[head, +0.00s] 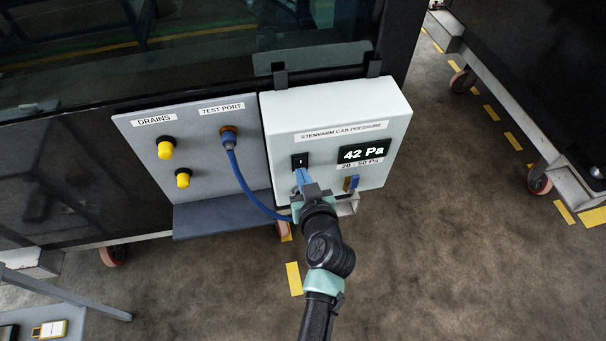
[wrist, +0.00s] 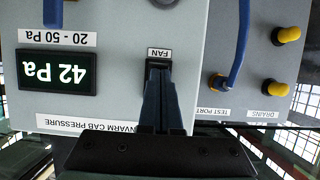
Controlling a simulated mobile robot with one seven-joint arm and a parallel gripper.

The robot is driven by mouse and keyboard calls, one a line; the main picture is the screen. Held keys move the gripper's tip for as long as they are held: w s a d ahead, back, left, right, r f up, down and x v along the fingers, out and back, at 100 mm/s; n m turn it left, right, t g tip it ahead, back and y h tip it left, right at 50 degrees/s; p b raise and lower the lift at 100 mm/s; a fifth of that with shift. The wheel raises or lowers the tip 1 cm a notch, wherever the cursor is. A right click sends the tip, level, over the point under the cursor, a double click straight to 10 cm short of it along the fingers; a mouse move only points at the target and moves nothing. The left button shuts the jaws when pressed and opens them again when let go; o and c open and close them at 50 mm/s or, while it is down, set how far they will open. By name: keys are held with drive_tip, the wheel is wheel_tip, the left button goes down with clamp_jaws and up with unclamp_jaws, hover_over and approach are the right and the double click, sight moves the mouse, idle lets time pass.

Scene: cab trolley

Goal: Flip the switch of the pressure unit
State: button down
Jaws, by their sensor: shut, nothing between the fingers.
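The pressure unit (head: 382,112) is a pale box hung on the dark cab side, with its display (head: 364,152) reading 42 Pa. Its black rocker switch (head: 299,161) sits left of the display in the head view. In the wrist view, which is upside down, the switch (wrist: 159,64) lies under the label FAN. My gripper (head: 301,172) is shut and empty, its blue fingers pointing at the switch. In the wrist view the fingertips (wrist: 158,72) overlap the switch and hide most of it. I cannot tell whether they touch it or which way the rocker is tipped.
A grey panel (head: 205,180) left of the unit carries two yellow drain caps (head: 165,150) and a test port (head: 229,135) with a blue hose (head: 242,180). The hose runs behind my gripper. A small blue part (head: 351,183) sits below the display.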

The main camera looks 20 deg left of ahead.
drive_tip(key=shift+w+a+b, duration=0.1)
drive_tip(key=shift+w+b, duration=0.05)
drive_tip(key=shift+b, duration=1)
drive_tip(key=shift+r, duration=0.1)
drive_tip(key=shift+r+p, duration=0.5)
drive_tip(key=shift+r, duration=0.25)
